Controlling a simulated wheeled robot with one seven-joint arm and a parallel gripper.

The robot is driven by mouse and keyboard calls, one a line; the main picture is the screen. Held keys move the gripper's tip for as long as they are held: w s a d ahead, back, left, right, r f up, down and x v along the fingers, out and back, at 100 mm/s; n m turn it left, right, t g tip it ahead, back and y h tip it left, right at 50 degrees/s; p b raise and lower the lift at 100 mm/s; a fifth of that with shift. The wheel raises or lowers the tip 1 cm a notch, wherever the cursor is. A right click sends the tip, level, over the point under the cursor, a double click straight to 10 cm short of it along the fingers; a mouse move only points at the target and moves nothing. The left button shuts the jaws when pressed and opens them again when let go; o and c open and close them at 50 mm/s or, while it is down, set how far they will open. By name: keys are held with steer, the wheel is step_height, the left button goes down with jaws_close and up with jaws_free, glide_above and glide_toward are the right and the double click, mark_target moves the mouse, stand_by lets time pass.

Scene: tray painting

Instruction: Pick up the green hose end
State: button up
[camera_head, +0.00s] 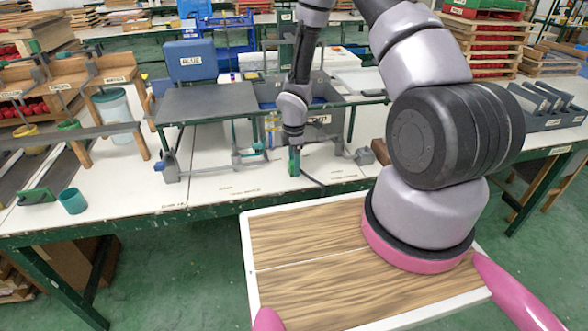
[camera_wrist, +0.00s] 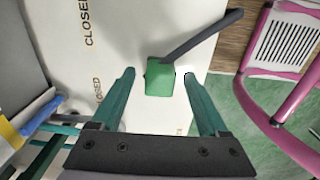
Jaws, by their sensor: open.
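The green hose end (camera_wrist: 160,78) shows in the wrist view as a small green block with a dark grey hose (camera_wrist: 205,34) running from it up and to the right. It lies on the white table. My gripper (camera_wrist: 160,88) is open, with one green finger on each side of the hose end in the picture; I cannot tell how far above it the fingers are. In the head view my gripper (camera_head: 294,165) points down at the white bench top, and the hose end is hidden or merged with the green fingers there. The dark hose (camera_head: 313,181) shows to its right.
The white bench (camera_head: 225,190) has a grey raised platform (camera_head: 215,108) on green legs left of my gripper. A teal cup (camera_head: 73,201) stands at the far left. A grey bin (camera_head: 310,118) is behind the gripper. A blue roller (camera_wrist: 42,111) lies at left in the wrist view.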

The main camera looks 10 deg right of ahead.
steer(key=shift+f, duration=0.6)
jaws_close()
